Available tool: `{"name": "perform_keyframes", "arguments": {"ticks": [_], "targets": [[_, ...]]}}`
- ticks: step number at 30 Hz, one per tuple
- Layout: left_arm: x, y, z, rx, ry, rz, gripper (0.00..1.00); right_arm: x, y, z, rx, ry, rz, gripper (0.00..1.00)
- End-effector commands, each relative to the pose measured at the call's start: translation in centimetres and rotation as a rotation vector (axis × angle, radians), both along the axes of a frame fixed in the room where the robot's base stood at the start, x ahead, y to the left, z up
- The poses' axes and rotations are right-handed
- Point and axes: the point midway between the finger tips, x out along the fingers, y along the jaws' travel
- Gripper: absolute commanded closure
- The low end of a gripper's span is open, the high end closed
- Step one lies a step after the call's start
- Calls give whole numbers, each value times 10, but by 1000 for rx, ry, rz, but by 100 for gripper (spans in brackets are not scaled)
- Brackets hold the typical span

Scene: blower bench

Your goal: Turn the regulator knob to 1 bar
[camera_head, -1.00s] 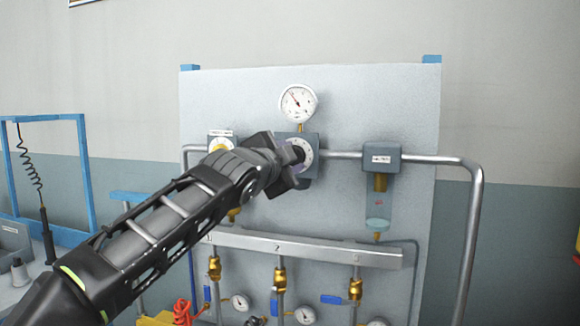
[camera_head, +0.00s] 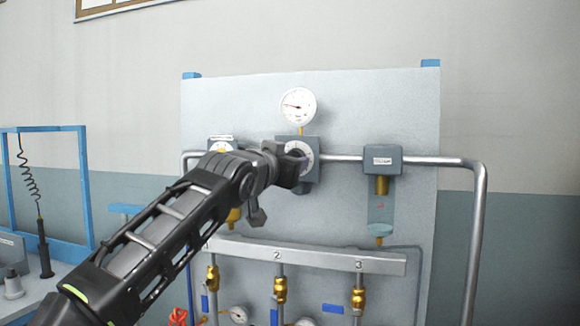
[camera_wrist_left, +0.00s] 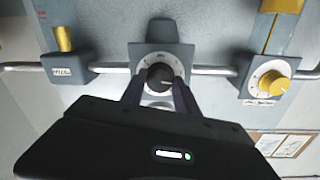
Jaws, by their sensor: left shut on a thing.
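The regulator is a grey box with a white round dial (camera_wrist_left: 147,62) and a black knob (camera_wrist_left: 160,77) at its centre, in the left wrist view. My left gripper (camera_wrist_left: 160,88) is shut on the black knob, a finger on either side. In the head view my left gripper (camera_head: 291,165) covers most of the knob, and the regulator box (camera_head: 313,147) shows behind it. The round white gauge (camera_head: 298,105) stands above the regulator; its red needle points left and slightly up, and its numbers are too small to read. My right gripper is not in view.
A unit with a yellow knob (camera_wrist_left: 272,82) sits on the same pipe. A filter with a clear bowl (camera_head: 381,205) hangs right of the regulator. Below runs a grey manifold (camera_head: 315,256) with several brass valves. A blue frame (camera_head: 84,190) stands at left.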

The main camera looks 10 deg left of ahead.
Motion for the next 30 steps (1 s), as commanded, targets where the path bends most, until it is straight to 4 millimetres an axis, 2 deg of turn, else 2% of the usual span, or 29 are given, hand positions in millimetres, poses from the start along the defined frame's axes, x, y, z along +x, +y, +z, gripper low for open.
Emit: {"name": "perform_keyframes", "arguments": {"ticks": [17, 18, 25, 30], "targets": [[1, 0, -3, -43, 9, 1, 100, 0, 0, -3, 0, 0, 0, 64], [1, 0, -3, -43, 9, 1, 61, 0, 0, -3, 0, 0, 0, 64], [0, 0, -2, -44, 6, 0, 42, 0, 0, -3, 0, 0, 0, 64], [0, 0, -1, -43, 5, 1, 42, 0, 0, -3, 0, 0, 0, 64]]}}
